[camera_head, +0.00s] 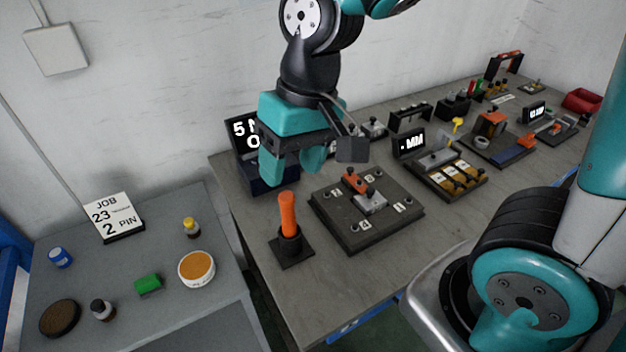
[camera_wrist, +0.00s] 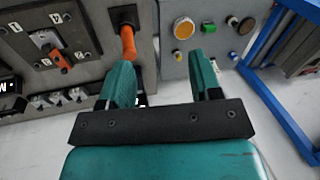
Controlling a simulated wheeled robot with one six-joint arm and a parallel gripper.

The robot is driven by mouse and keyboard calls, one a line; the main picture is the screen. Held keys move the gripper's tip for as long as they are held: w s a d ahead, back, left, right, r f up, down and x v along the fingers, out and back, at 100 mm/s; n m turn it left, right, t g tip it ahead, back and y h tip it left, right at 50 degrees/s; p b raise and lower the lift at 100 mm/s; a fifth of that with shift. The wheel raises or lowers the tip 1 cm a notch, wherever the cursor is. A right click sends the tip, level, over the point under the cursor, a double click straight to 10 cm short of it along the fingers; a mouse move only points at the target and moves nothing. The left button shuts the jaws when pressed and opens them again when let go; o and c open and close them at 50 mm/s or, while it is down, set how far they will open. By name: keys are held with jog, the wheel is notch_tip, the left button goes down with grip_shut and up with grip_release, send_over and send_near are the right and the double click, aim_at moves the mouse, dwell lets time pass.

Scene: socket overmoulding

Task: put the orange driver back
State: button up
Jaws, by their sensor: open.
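The orange driver (camera_head: 288,212) stands upright in a small black holder (camera_head: 291,248) on the near left part of the workbench. In the wrist view the driver (camera_wrist: 128,45) shows beyond the left finger, and its lower part is partly hidden by that finger. My gripper (camera_head: 297,165) is above the bench, behind and above the driver. In the wrist view my gripper (camera_wrist: 162,80) has its two teal fingers apart with nothing between them. The driver is apart from the fingers in the head view.
A dark fixture plate (camera_head: 395,225) with an orange-handled clamp lies right of the holder. A black display (camera_head: 240,133) stands behind my gripper. The lower grey table (camera_head: 215,225) at left bears a job card (camera_head: 113,217), an orange-topped tub (camera_head: 197,268) and small bottles.

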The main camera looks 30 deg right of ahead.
jog(key=s+a+r+n+y, duration=0.1)
jog(key=s+r+n, duration=0.2)
jog(key=s, duration=0.6)
jog(key=shift+a+n+y, duration=0.15)
jog(key=shift+n+y, duration=0.15)
jog(key=shift+n, duration=0.9)
jog(key=shift+w+r, duration=0.1)
